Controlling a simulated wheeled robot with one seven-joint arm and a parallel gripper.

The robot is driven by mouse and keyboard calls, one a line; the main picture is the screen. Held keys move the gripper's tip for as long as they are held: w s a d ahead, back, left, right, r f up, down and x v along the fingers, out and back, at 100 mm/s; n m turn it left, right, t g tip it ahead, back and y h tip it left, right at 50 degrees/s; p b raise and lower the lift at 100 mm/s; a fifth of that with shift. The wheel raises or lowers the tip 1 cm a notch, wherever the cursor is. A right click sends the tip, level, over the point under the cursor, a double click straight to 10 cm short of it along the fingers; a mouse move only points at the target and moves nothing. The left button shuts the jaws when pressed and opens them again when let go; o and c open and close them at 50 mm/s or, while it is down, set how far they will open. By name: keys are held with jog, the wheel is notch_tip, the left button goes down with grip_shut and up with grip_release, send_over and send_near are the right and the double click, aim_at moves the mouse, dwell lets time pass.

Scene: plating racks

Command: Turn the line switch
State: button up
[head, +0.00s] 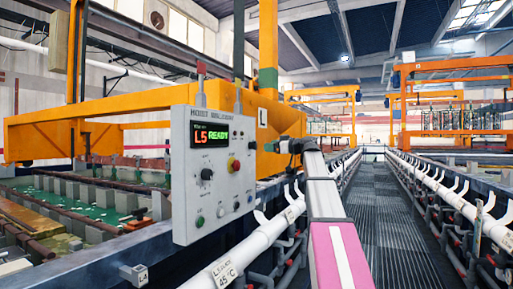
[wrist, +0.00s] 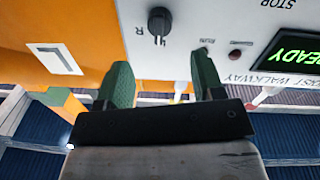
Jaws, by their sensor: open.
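The grey control panel (head: 215,190) faces me at left-centre in the head view, with a display (head: 209,136) reading "L5 READY". A black rotary knob (head: 207,174) sits below the display. In the wrist view, turned upside down, a black pointer knob (wrist: 160,22) shows beside a letter R; I cannot tell which knob is the line switch. My gripper (head: 280,147) is at the panel's right edge in the head view. Its green fingers (wrist: 165,80) are apart with nothing between them, and the pointer knob lies beyond them, apart. No contact is visible.
A red stop button (head: 234,165) and a green button (head: 199,222) are on the panel. An orange hoist beam (head: 90,117) with a white L plate (head: 262,117) stands behind. Tanks (head: 100,190) lie left; white pipes (head: 260,237) and a grated walkway (head: 385,220) run right.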

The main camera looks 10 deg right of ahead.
aim_at(256, 145)
jog(key=x, duration=0.8)
jog(key=shift+w+a, duration=0.15)
jog(key=shift+a, duration=0.05)
jog(key=c, duration=0.9)
